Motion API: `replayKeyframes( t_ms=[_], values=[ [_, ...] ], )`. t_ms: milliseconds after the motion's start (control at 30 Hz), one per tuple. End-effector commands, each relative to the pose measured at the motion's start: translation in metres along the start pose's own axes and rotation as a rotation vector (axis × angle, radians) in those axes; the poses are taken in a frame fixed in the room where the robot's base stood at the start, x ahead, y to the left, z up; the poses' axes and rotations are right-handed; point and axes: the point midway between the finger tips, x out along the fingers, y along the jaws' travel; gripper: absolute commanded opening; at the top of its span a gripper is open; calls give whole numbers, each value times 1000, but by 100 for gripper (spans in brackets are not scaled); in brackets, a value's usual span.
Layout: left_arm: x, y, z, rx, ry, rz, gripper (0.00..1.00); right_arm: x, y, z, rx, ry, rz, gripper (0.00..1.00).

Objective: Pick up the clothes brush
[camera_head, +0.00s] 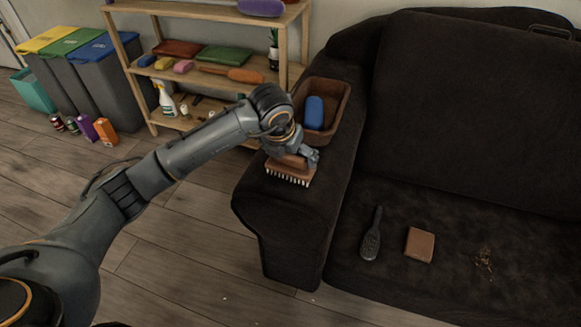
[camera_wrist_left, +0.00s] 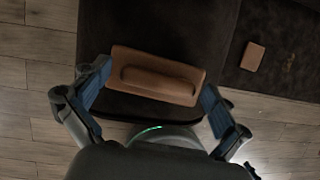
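The clothes brush, a brown block with a raised grip and pale bristles, is on the dark sofa armrest (camera_head: 275,215) with its bristles down. In the head view the brush (camera_head: 289,175) is partly hidden by my left gripper (camera_head: 296,158), which is right over it. In the left wrist view the brush (camera_wrist_left: 157,75) lies between the widely spread fingers of my left gripper (camera_wrist_left: 155,77). One finger is close to each end of the brush; I cannot tell whether they touch it. My right gripper is not in view.
A brown bin (camera_head: 338,120) with a blue item (camera_head: 314,112) is just behind the brush on the armrest. On the seat lie a black handled brush (camera_head: 371,240), a brown wallet-like square (camera_head: 419,245) and crumbs (camera_head: 484,259). A wooden shelf (camera_head: 215,12) stands behind.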

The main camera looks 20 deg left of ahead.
Motion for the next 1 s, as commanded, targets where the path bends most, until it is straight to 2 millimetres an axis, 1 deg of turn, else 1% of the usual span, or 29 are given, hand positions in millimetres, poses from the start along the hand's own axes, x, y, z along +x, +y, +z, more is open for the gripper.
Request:
replayKeyframes(
  t_ms=[33,167,200,233,500,667,733,833,967,1000],
  values=[
    [0,0,0,0,0,0,84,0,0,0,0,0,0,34],
    [0,0,0,0,0,0,57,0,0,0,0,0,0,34],
    [0,0,0,0,1,0,49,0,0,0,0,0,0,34],
    [0,0,0,0,1,0,46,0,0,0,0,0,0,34],
    [-1,0,0,0,0,0,45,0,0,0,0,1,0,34],
    [-10,0,4,-1,-1,1,45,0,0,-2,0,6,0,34],
    [-17,0,8,-1,-2,1,45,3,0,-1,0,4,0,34],
    [-34,0,14,0,-3,0,45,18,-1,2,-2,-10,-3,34],
    [-68,-6,3,4,-5,0,45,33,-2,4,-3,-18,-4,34],
    [-80,-8,0,4,-7,0,45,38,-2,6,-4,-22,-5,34]
  ],
)
